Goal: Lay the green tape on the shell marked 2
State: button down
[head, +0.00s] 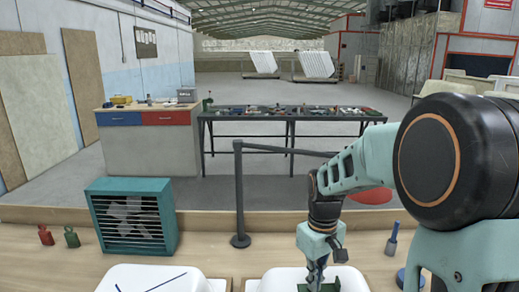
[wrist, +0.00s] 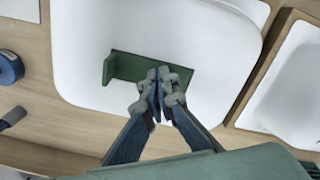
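A green angled piece (wrist: 128,66), a flat strip with an upturned left end, shows in the wrist view against a white shell (wrist: 85,25). It also shows at the bottom edge of the head view (head: 329,286). My gripper (wrist: 158,75) points down with its fingertips nearly together at the middle of the green piece, shut on it as far as I can see. Whether the piece touches the shell is unclear. In the head view this shell (head: 268,281) lies under my gripper (head: 315,281), and no number on it shows. A second shell (head: 128,277) at left carries dark lines, cut off.
A blue roll (wrist: 10,68) lies beside the shell, and a blue-handled tool (head: 392,238) stands at right. A teal fan box (head: 132,217), a red weight (head: 45,236) and a green weight (head: 71,237) stand at left. A black post (head: 239,195) rises behind the bench.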

jog(key=shift+r+p, duration=2.75)
jog(key=shift+r, duration=0.75)
jog(key=shift+f, duration=0.1)
